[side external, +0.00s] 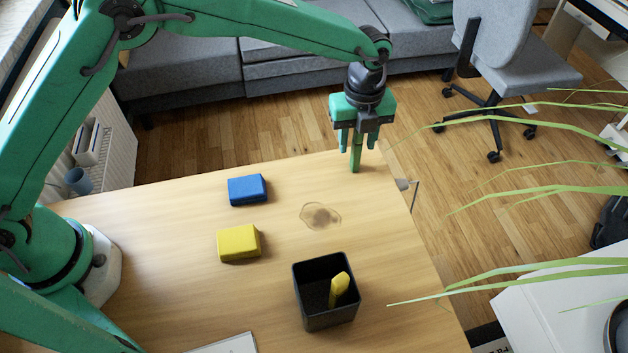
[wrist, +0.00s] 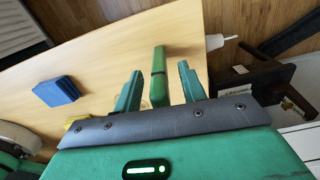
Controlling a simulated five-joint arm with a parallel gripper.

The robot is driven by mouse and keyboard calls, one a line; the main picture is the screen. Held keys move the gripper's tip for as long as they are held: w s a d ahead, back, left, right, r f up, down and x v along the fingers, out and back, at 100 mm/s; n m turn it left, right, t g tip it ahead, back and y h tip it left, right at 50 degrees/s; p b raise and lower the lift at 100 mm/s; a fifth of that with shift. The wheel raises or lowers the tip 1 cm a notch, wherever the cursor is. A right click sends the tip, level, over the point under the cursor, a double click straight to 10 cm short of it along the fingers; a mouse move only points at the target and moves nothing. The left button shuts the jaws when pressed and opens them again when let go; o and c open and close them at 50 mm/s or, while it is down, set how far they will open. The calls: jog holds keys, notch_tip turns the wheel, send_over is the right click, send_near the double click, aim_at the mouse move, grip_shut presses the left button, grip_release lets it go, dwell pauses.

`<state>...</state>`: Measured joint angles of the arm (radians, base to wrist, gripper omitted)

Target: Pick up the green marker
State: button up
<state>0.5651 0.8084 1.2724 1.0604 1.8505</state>
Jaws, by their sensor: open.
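The green marker (side external: 355,162) stands upright on the wooden table (side external: 150,260), close to its far right edge. In the wrist view the marker (wrist: 158,75) shows between my two green fingers. My gripper (side external: 357,145) is above the far right part of the table, pointing down, with one finger on each side of the marker's upper part. It is open, and in the wrist view (wrist: 160,85) gaps show between the marker and both fingers. The marker's top is partly hidden by the gripper in the side view.
A blue block (side external: 247,190) and a yellow block (side external: 238,242) lie left of the marker. A black square cup (side external: 328,312) holding a yellow object (side external: 339,288) stands at the near right. A brownish stain-like patch (side external: 321,215) is between them. Bare tabletop surrounds the marker.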

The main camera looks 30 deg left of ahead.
grip_shut()
jog(key=shift+r, duration=0.2)
dwell(0.3)
jog(key=r, duration=0.4)
jog(key=shift+s+d+r, duration=0.1)
jog(key=shift+s+d, duration=0.1)
jog(key=shift+s, duration=0.1)
jog(key=s+d+r, duration=0.5)
jog(key=s+r, duration=0.1)
jog(key=s, duration=0.3)
jog(key=shift+s+r, duration=0.25)
jog(key=shift+s, duration=0.15)
jog(key=shift+a, duration=0.1)
